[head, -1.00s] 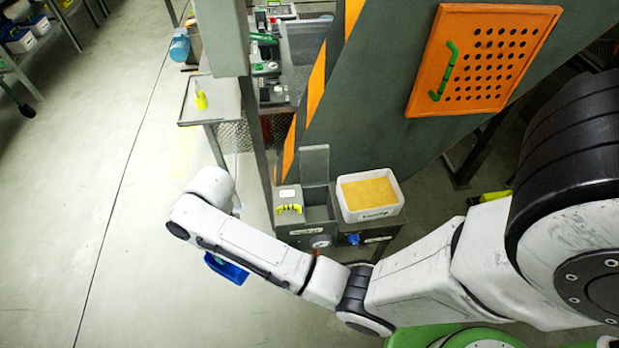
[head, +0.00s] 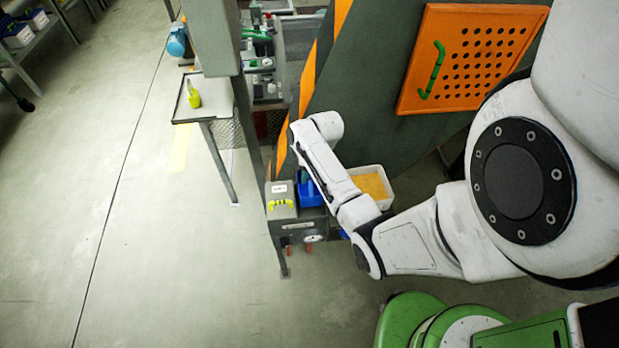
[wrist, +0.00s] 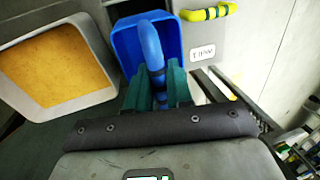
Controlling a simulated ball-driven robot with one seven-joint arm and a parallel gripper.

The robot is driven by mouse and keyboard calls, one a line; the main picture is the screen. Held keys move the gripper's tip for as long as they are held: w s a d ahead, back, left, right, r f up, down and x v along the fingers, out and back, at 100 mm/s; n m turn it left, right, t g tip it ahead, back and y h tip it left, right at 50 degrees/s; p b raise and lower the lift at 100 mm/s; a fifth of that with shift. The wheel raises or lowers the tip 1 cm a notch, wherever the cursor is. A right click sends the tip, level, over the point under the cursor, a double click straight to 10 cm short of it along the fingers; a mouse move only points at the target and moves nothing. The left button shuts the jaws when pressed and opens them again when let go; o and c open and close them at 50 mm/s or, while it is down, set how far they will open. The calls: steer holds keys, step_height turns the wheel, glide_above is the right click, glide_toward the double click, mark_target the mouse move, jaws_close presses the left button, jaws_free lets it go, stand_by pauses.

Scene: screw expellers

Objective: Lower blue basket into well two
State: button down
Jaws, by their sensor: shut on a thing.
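The blue basket (wrist: 140,48) hangs in the wrist view, with a thick blue handle (wrist: 152,55) rising toward me. My gripper (wrist: 157,84) has its green fingers shut on that handle. In the head view the blue basket (head: 309,193) is over the grey well unit (head: 300,226), between the yellow-handled lid and the white tub. My arm hides part of the basket and the gripper there. The basket looks upright, at or in the middle opening; how deep it sits I cannot tell. No well number is readable.
A grey lid with a yellow handle (head: 281,203) adjoins the basket on the left. A white tub of yellow material (head: 370,183) is close on the right. A dark machine wall with an orange perforated panel (head: 470,60) stands behind. Open floor (head: 140,270) lies left.

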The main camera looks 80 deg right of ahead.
steer(key=shift+f+b, duration=4.55)
steer(key=shift+f, duration=0.05)
steer(key=shift+f+b, duration=1.55)
steer(key=shift+f, duration=0.85)
steer(key=shift+f, duration=0.8)
steer(key=c, duration=0.5)
jaws_free()
step_height(320, 180, up, 4)
steer(key=p, duration=0.4)
steer(key=shift+s+r, duration=0.1)
steer(key=shift+r, duration=0.1)
step_height(320, 180, up, 6)
steer(key=p, duration=0.6)
steer(key=shift+f, duration=0.15)
